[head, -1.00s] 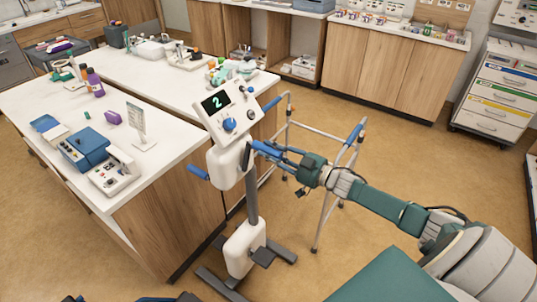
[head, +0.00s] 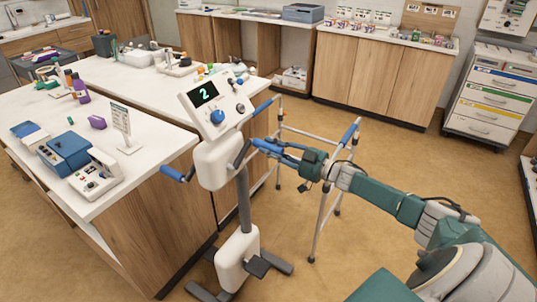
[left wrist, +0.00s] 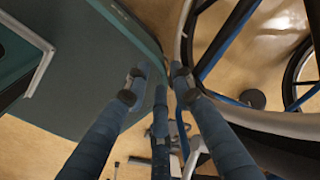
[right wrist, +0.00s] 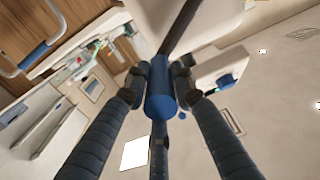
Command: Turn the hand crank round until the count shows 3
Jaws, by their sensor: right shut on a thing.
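The white hand-crank machine (head: 212,166) stands on a grey post beside the counter. Its tilted display (head: 204,94) shows 2. One blue crank handle (head: 172,173) sticks out to the left and is free. My right gripper (head: 262,147) is shut on the other blue crank handle, at the machine's right side. In the right wrist view this handle (right wrist: 161,92) lies between the fingers, its dark crank arm leading up to the machine. My left gripper (left wrist: 158,88) shows only in the left wrist view, fingers apart with nothing between them.
A walking frame (head: 318,185) stands just behind my right gripper. The white counter (head: 150,145) on the left carries a blue box (head: 65,152), a white device (head: 96,175) and a sign stand (head: 122,128). A wheel (left wrist: 195,60) is close to my left gripper.

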